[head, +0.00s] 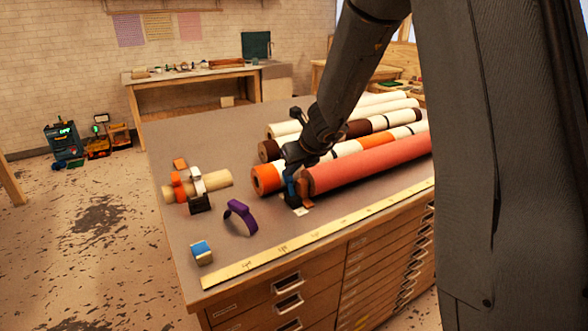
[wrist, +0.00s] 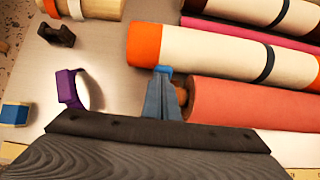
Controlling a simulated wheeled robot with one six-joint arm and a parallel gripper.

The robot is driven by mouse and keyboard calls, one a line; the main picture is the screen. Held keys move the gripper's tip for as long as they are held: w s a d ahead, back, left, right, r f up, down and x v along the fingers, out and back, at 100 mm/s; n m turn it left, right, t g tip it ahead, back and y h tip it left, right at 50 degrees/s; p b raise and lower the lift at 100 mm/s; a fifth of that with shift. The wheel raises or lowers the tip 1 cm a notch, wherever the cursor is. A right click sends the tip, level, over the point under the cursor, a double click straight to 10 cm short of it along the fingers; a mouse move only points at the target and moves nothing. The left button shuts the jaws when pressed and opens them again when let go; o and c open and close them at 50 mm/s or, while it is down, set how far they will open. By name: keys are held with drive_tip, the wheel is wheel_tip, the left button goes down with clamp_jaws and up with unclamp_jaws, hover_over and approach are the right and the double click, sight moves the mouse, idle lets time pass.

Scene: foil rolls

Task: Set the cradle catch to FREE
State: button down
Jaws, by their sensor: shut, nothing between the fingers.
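My gripper (head: 290,198) is shut and empty, low at the near left end of the salmon-red roll (head: 365,163). In the wrist view its blue-grey fingers (wrist: 163,88) are together beside that roll's brown core end (wrist: 183,94). A small orange piece (head: 306,196), perhaps part of the cradle catch, shows just right of the fingers in the head view, with a white label (head: 300,211) in front of it. The fingers and wrist cover part of this spot, so I cannot tell the catch's setting or whether the fingers touch it.
An orange-ended cream roll (wrist: 200,48) lies just behind the fingers, with several more rolls beyond. To the left are a purple band (head: 240,216), a dark block (head: 200,204) and a blue-topped block (head: 202,252). A yellow ruler (head: 320,240) runs along the table's front edge.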

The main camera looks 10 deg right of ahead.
drive_tip(key=shift+w+a+r, duration=0.1)
drive_tip(key=shift+w+r, duration=0.15)
drive_tip(key=shift+w, duration=0.25)
drive_tip(key=shift+a+r, duration=0.1)
drive_tip(key=shift+a, duration=0.15)
drive_tip(key=shift+s, duration=0.1)
drive_tip(key=shift+s+d, duration=0.3)
wheel_tip(320, 180, up, 11)
drive_tip(key=s+p, duration=0.1)
drive_tip(key=p, duration=0.5)
drive_tip(key=shift+d+p, duration=0.2)
drive_tip(key=shift+p, duration=0.15)
drive_tip(key=shift+s, duration=0.1)
